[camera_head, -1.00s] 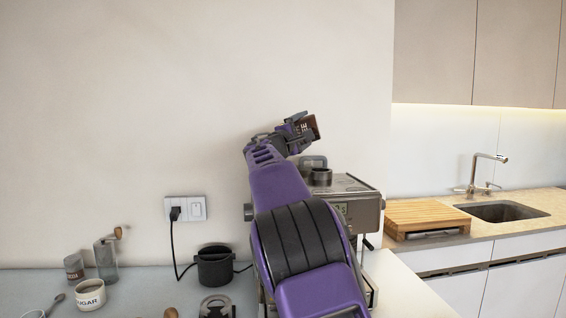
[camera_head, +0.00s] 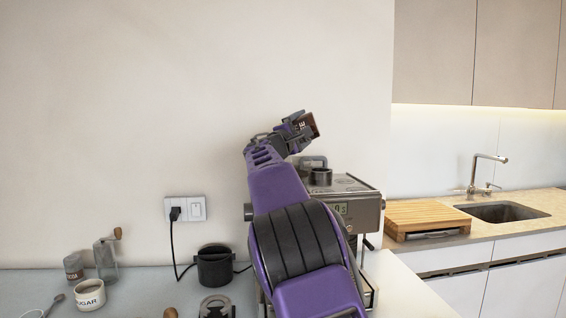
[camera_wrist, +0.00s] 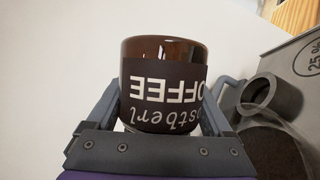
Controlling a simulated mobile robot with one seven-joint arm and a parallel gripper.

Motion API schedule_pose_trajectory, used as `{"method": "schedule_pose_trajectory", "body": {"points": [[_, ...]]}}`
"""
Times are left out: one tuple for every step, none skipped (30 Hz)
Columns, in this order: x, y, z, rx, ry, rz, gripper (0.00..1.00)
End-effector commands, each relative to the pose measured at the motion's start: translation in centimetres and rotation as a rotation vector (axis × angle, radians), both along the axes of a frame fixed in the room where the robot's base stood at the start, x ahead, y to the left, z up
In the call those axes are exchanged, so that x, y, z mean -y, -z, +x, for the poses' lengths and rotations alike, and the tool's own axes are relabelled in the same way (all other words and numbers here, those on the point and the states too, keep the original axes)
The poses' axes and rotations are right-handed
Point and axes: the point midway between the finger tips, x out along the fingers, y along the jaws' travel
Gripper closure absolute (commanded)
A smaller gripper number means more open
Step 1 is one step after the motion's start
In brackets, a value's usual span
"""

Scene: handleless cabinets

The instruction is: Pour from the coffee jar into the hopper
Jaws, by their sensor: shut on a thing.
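The brown coffee jar (camera_wrist: 160,85) with a dark label sits between the fingers of my gripper (camera_wrist: 165,105) in the wrist view, its lettering upside down. In the head view the jar (camera_head: 309,125) is tilted, above the coffee machine (camera_head: 350,186). My gripper (camera_head: 300,128) is shut on it. The hopper (camera_head: 320,176) is a dark round collar on top of the machine, below and right of the jar. In the wrist view the hopper (camera_wrist: 275,95) shows at the right, apart from the jar. The jar's mouth and any flow are not clear.
A black container (camera_head: 214,266), a sugar bowl (camera_head: 89,295), a hand grinder (camera_head: 106,260) and a small can (camera_head: 73,266) stand on the left counter. A wall outlet (camera_head: 186,209) has a black cord. A cutting board (camera_head: 426,217) lies by the sink (camera_head: 502,211).

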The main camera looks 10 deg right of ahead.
Motion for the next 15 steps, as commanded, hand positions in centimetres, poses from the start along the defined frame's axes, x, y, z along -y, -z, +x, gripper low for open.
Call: {"method": "schedule_pose_trajectory", "body": {"points": [[-0.03, -0.10, -0.02, 0.000, 0.000, -0.005, 0.91], [-0.03, -0.10, -0.02, -0.001, 0.000, -0.007, 0.91], [-0.04, -0.11, -0.01, -0.002, 0.000, -0.010, 0.91], [-0.05, -0.13, -0.01, -0.002, 0.000, -0.011, 0.91], [-0.06, -0.14, -0.01, -0.004, 0.000, -0.013, 0.91], [-0.07, -0.14, 0.00, -0.004, 0.000, -0.017, 0.91], [-0.08, -0.16, 0.00, -0.006, 0.000, -0.018, 0.91], [-0.09, -0.16, 0.01, -0.005, 0.000, -0.019, 0.91], [-0.10, -0.17, 0.01, -0.007, 0.000, -0.022, 0.91], [-0.11, -0.18, 0.01, -0.007, 0.000, -0.025, 0.91], [-0.12, -0.19, 0.02, -0.007, 0.000, -0.026, 0.91], [-0.13, -0.19, 0.02, -0.009, -0.001, -0.029, 0.91], [-0.15, -0.21, 0.02, -0.009, 0.000, -0.031, 0.91], [-0.16, -0.22, 0.03, -0.010, 0.000, -0.033, 0.91], [-0.17, -0.23, 0.04, -0.011, -0.001, -0.036, 0.91]]}}
